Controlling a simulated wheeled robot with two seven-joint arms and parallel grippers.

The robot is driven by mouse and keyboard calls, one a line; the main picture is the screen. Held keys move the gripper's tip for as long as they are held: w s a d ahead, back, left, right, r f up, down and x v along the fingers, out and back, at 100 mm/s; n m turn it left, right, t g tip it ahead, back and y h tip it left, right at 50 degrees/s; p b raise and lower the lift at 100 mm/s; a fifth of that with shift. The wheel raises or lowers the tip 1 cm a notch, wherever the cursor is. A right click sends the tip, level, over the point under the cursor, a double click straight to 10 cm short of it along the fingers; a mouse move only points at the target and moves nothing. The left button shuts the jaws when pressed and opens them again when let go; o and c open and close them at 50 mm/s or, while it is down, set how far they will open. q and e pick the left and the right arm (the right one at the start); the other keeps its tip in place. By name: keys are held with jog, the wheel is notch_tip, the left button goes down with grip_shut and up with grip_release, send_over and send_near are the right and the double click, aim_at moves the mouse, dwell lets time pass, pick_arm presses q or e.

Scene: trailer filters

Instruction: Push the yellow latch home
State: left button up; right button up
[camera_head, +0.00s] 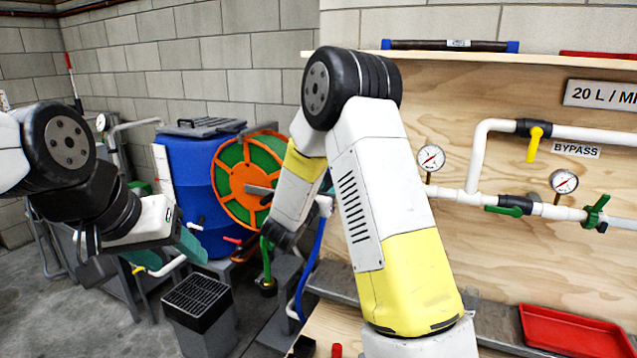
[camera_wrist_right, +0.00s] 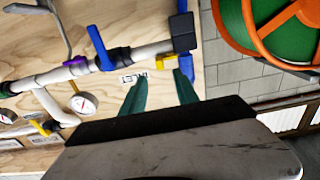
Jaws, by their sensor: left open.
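In the right wrist view a small yellow piece (camera_wrist_right: 187,46), which looks like the latch, sits beside the black block (camera_wrist_right: 183,30) at the end of the white pipe (camera_wrist_right: 145,52). It is partly hidden, so I cannot tell its exact position. My right gripper (camera_wrist_right: 160,78) is open and empty, its two green fingers pointing toward the pipe end, apart from the yellow piece in the picture. In the head view my right arm hides that spot and its own fingers. My left gripper (camera_head: 165,250) is open at the left, away from the panel, with nothing seen between its teal fingers.
A blue lever (camera_wrist_right: 101,48) and a purple piece (camera_wrist_right: 166,58) are near the pipe end. A yellow bypass handle (camera_head: 534,145), gauge (camera_head: 430,157) and green valves line the panel. A hose reel (camera_head: 248,180), blue barrel (camera_head: 190,165) and red tray (camera_head: 570,332) surround the area.

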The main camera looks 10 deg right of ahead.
jog(key=x, duration=0.7)
jog(key=shift+w+d, duration=0.2)
jog(key=shift+w, duration=0.05)
grip_shut()
dwell(1.1)
